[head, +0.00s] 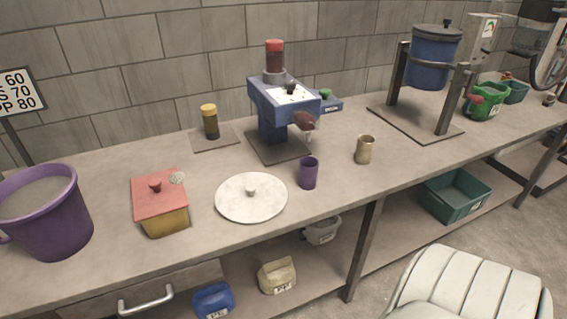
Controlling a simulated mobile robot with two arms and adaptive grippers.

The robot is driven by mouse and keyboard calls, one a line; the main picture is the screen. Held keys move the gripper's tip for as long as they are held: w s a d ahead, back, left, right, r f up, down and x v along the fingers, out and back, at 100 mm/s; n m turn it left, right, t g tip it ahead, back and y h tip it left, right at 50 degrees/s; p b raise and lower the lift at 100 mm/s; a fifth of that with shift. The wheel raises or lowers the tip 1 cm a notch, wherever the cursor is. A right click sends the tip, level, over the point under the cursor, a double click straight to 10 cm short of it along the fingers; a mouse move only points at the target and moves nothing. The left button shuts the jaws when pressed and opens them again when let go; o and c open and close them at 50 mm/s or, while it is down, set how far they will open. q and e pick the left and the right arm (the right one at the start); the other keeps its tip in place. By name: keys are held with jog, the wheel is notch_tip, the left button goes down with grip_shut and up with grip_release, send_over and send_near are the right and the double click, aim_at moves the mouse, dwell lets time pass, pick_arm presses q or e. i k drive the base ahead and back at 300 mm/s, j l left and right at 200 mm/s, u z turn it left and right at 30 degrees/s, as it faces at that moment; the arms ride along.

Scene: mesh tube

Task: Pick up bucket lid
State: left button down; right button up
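A round white lid (265,198) with a small knob in its middle lies flat on the workbench (340,190), near its front edge. A purple bucket (48,228) stands at the far left of the bench; its top is open and it looks filled with a greyish material. A blue bucket-like vessel (431,62) with its own dark lid (437,31) hangs in a metal frame at the back right. Neither of my grippers shows in the head view.
A yellow box with a red lid (160,196) sits left of the white lid, and a purple cup (308,172) right of it. Behind are a brass cup (365,149), a blue machine (283,108) and a yellow-capped jar (210,122). A white chair (470,288) stands in front.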

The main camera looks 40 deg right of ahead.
aim_at(248, 197)
jog(key=z, duration=1.15)
jog(key=u, duration=1.3)
jog(key=z, duration=1.3)
jog(key=i+j, duration=0.1)
jog(key=j, duration=0.25)
jog(key=i+j+z, duration=0.1)
jog(key=j, duration=0.25)
jog(key=i+j, duration=0.15)
jog(key=j, duration=0.2)
jog(key=i+j+z, duration=0.1)
jog(key=j, duration=0.25)
